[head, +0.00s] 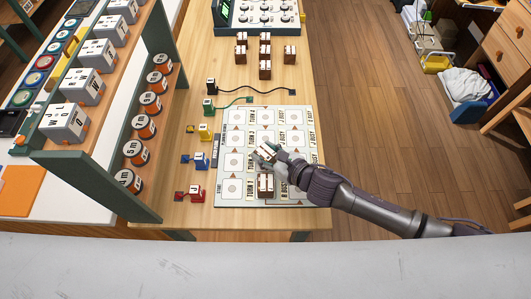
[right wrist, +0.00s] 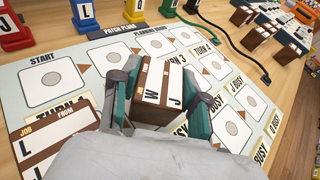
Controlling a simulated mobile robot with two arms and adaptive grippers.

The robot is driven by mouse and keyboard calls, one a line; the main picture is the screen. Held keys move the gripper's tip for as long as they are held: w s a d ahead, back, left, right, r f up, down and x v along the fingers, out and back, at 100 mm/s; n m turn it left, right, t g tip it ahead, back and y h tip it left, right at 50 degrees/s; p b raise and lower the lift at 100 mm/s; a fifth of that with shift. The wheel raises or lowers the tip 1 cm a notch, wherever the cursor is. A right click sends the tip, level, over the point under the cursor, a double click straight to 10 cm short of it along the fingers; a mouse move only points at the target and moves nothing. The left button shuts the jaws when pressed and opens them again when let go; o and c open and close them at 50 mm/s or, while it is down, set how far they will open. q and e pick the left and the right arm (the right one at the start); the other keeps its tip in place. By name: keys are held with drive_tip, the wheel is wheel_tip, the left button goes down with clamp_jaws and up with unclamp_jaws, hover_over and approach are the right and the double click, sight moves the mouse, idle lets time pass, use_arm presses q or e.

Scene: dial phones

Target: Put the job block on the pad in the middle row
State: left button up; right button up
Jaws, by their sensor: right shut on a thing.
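My right gripper (head: 268,154) is shut on a brown block (right wrist: 158,80) with a cream lettered face. It holds the block over the middle of the pale planning board (head: 222,120), with one finger on each side. The board has rows of white pads with grey discs and brown arrows. Whether the held block touches the board cannot be told. A second brown block (head: 265,184) with a cream label stands near the board's front edge. Its label reads "JOB" and "FROM" in the right wrist view (right wrist: 52,150). My left gripper is not in view.
Red (head: 195,192), blue (head: 201,161), yellow (head: 205,131) and green (head: 209,106) plugs stand left of the board. Several brown blocks (head: 265,70) stand behind it, near a dial console (head: 262,18). A shelf of round tins (head: 145,127) borders the left.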

drive_tip(key=shift+f, duration=0.4)
drive_tip(key=shift+f, duration=0.1)
drive_tip(key=o, duration=0.9)
drive_tip(key=shift+s+d+r, duration=0.1)
drive_tip(key=shift+r, duration=0.1)
drive_tip(key=p+v, duration=0.4)
drive_tip(key=v, duration=0.6)
drive_tip(key=shift+s+d, duration=0.25)
drive_tip(key=shift+s, duration=0.05)
drive_tip(key=shift+s+d+r, duration=0.25)
drive_tip(key=shift+s+d, duration=0.05)
